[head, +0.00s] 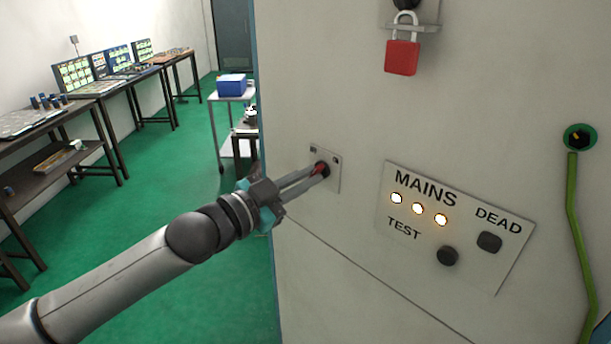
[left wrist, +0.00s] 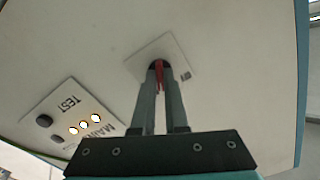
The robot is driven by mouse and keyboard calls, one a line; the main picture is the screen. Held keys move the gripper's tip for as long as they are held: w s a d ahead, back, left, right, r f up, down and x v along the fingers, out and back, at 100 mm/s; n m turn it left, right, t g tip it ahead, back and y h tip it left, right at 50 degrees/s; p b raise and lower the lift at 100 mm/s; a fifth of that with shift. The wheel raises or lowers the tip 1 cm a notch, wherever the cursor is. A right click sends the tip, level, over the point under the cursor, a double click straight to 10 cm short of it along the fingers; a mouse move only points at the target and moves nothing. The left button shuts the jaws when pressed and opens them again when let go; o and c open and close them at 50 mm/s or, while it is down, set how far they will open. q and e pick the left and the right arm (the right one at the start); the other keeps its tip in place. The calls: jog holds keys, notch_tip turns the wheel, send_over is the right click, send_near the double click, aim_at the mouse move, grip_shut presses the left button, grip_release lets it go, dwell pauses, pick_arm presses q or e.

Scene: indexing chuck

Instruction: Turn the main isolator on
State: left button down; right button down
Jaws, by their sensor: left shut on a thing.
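The main isolator is a small plate (head: 334,176) with a red handle (head: 319,170) on the front of a pale cabinet. My left gripper (head: 316,172) is shut on the red handle, its long fingers on either side of it. In the left wrist view, the red handle (left wrist: 160,76) shows between the fingertips (left wrist: 160,82), in front of the isolator plate (left wrist: 181,57). The MAINS panel (head: 461,226) right of it has several glowing lamps, a TEST button and a DEAD lamp that looks dark. The fingers partly hide the handle. My right gripper is not in view.
A red padlock (head: 402,57) hangs from a hasp above the isolator. A green cable (head: 572,230) runs down the cabinet's right side. Workbenches (head: 88,100) line the left wall, and a trolley with a blue box (head: 231,85) stands behind. The green floor between is clear.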

pick_arm(q)
jog(key=shift+m, duration=0.4)
jog(key=c, duration=0.9)
grip_release()
jog(key=shift+c, duration=0.2)
jog(key=b+v, duration=0.3)
jog(key=v, duration=1.2)
jog(key=shift+s+a+r, duration=0.1)
